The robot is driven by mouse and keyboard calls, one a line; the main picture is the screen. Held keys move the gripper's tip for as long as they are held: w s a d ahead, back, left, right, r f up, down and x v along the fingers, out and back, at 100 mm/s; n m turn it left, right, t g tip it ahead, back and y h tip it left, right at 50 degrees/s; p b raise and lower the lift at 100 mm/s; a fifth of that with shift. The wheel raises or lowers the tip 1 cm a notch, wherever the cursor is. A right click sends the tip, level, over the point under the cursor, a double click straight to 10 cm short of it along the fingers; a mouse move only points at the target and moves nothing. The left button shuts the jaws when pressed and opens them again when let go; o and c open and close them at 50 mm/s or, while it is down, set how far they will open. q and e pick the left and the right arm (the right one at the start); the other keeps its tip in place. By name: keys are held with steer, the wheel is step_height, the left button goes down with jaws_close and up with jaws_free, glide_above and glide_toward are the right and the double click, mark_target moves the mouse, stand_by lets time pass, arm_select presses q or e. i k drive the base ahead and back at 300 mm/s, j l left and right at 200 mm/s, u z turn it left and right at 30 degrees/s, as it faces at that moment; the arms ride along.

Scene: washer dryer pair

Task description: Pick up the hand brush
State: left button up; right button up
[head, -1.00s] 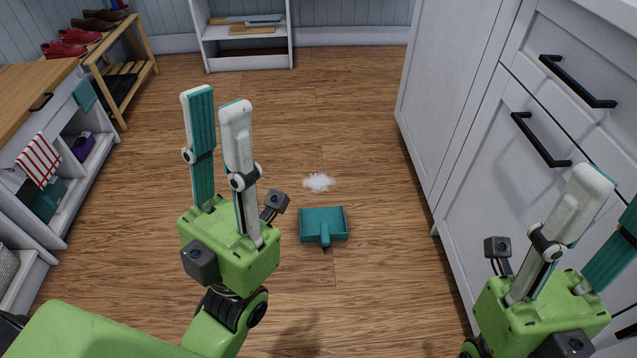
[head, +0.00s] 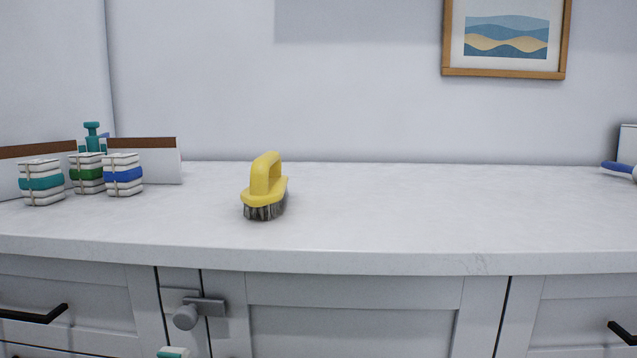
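A yellow brush (head: 266,186) with an arched handle and dark grey bristles stands bristles-down on the white countertop (head: 400,215), left of the picture's middle. Nothing touches it. A small white and teal tip (head: 173,353) shows at the bottom edge, in front of the cabinet and below the counter; it looks like a fingertip of my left gripper. The rest of that gripper is out of the picture, so its opening does not show. My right gripper is not in view.
Several tied white stacks with teal, green and blue bands (head: 123,174) stand left of the brush, before brown-topped white boxes (head: 150,162) and a teal bottle (head: 93,138). A grey latch (head: 190,309) projects from the cabinet front.

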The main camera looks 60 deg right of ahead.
mark_target(267, 181)
steer(key=z, duration=1.45)
steer(key=k+j+z, duration=0.1)
steer(key=j, duration=0.2)
steer(key=k+j+z, duration=0.1)
steer(key=j, duration=0.2)
steer(key=k, duration=0.05)
